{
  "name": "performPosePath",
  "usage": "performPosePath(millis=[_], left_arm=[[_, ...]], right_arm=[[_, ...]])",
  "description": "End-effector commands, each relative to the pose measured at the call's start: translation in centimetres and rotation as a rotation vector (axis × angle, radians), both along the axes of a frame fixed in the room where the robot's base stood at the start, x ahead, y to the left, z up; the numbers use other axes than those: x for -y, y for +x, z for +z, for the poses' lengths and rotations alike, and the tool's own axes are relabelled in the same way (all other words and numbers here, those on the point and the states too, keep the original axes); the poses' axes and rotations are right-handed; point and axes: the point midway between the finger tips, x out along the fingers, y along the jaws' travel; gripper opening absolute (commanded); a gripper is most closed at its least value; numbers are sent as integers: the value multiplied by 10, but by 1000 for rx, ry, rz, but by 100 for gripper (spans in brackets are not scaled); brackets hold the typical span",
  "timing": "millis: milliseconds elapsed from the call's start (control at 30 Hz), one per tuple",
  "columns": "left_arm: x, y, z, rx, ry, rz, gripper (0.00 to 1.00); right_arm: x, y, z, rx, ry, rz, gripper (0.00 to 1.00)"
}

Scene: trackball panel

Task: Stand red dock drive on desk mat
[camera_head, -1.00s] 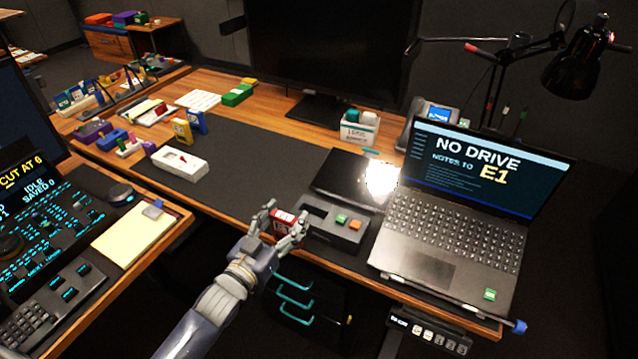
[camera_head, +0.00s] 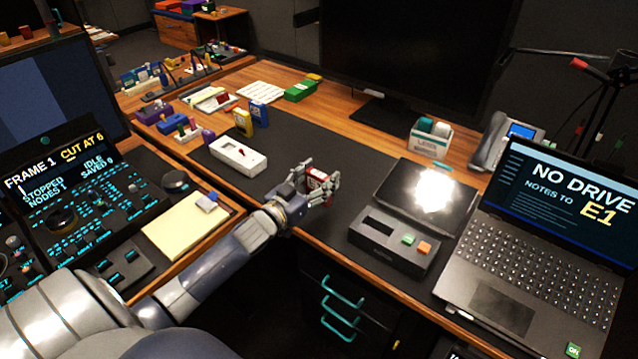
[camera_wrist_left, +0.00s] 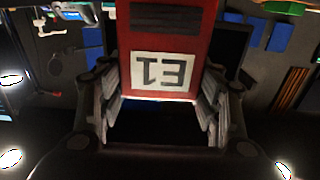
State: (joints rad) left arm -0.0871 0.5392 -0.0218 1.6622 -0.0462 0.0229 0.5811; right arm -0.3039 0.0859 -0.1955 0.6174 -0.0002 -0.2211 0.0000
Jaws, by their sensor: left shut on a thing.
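The red dock drive (camera_head: 318,181) is between the fingers of my left gripper (camera_head: 322,187), over the front part of the dark desk mat (camera_head: 290,150). In the left wrist view the drive (camera_wrist_left: 165,35) fills the middle, with a white label reading E1 upside down. My left gripper (camera_wrist_left: 160,105) is shut on it, fingers on both sides. I cannot tell whether the drive touches the mat. The dock (camera_head: 392,240), with an empty dark slot and green and orange buttons, sits to the right, apart from the drive. My right gripper is not in view.
A dark tablet-like panel (camera_head: 425,190) and the open laptop (camera_head: 530,250) stand at the right. The mat behind my gripper is clear.

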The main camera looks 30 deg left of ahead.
Motion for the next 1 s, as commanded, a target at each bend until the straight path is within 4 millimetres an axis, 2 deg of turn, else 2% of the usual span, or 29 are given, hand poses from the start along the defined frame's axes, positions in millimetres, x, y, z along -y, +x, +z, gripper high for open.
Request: performPosePath(millis=[100, 233, 433, 833, 867, 933, 1000], left_arm=[[-8, 11, -1, 2, 1, 0, 32], [-11, 14, -9, -2, -3, 0, 32], [-10, 14, -34, 0, -1, 0, 32], [-10, 13, -41, 0, 0, -1, 32], [-10, 13, -41, -1, 0, -1, 61], [-10, 13, -40, -1, 0, -1, 77], [-10, 13, -40, -1, 0, -1, 79]], right_arm=[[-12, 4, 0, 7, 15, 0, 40], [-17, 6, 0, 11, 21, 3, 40], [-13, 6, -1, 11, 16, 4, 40], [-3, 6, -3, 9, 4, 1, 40], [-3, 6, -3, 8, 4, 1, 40], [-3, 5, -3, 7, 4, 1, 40], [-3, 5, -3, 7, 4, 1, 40]])
